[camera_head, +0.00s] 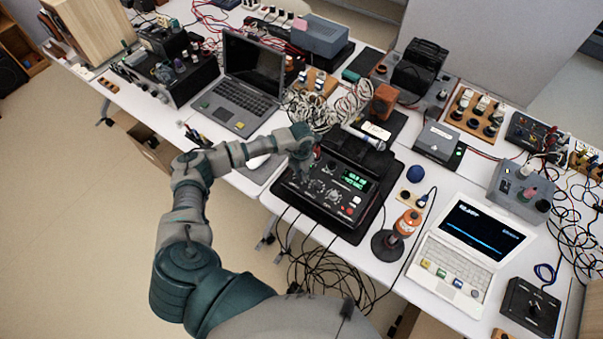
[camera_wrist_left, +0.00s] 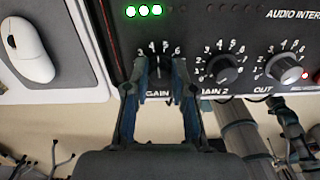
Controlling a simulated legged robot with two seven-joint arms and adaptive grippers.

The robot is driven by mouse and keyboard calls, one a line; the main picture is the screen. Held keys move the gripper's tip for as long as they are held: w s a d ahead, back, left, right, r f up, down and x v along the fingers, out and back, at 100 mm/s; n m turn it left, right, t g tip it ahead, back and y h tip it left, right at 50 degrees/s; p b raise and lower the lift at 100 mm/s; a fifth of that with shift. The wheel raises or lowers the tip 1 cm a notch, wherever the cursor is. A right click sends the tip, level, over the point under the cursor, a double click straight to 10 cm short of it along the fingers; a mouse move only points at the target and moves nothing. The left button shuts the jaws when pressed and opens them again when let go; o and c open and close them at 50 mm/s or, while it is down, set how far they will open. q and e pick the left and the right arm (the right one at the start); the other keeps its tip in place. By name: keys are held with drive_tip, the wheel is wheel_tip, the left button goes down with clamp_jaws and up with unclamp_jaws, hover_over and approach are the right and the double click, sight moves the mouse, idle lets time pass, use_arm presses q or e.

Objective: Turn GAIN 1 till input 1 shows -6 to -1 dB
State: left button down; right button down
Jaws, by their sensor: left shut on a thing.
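The black audio interface (camera_head: 347,215) stands on the table in the head view, with a lit green display (camera_head: 355,181). Its panel also shows in the left wrist view (camera_wrist_left: 225,35). My left gripper (camera_wrist_left: 160,72) is shut on the GAIN 1 knob (camera_wrist_left: 159,62), one finger on each side. Scale numbers 3 to 6 show above that knob; the rest of its scale is hidden. Three green lights (camera_wrist_left: 144,11) are lit above it, with dark ones to their right. The GAIN 2 knob (camera_wrist_left: 222,70) and the OUT knob (camera_wrist_left: 283,67) are to the right. In the head view my left gripper (camera_head: 304,168) is at the interface's left side.
An orange-topped object on a dark round base (camera_head: 404,226) and a white laptop (camera_head: 465,245) stand to the right. A dark laptop (camera_head: 243,95) is behind left. Loose cables (camera_head: 325,265) hang at the front edge.

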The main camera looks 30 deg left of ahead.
use_arm(q)
drive_tip(key=shift+s+f+m+b, duration=0.1)
drive_tip(key=shift+f+m+b, duration=0.1)
drive_tip(key=shift+m, duration=0.3)
drive_tip(key=shift+s+f+m+b, duration=0.1)
drive_tip(key=shift+m+b, duration=0.1)
drive_tip(key=shift+m, duration=0.8)
drive_tip(key=shift+r+m+b, duration=0.1)
drive_tip(key=shift+m+b, duration=0.6)
drive_tip(key=shift+m, duration=0.3)
drive_tip(key=shift+r+m+b, duration=0.1)
drive_tip(key=shift+m+b, duration=0.25)
drive_tip(key=shift+m, duration=0.55)
use_arm(e)
drive_tip(key=w+a, duration=0.1)
drive_tip(key=w, duration=0.5)
use_arm(q)
drive_tip(key=shift+a, duration=0.1)
use_arm(e)
drive_tip(key=shift+f, duration=0.1)
use_arm(q)
drive_tip(key=c, duration=1)
unclamp_jaws()
drive_tip(key=shift+o, duration=0.2)
use_arm(e)
drive_tip(key=shift+a, duration=0.1)
use_arm(q)
drive_tip(key=shift+w+r, duration=0.1)
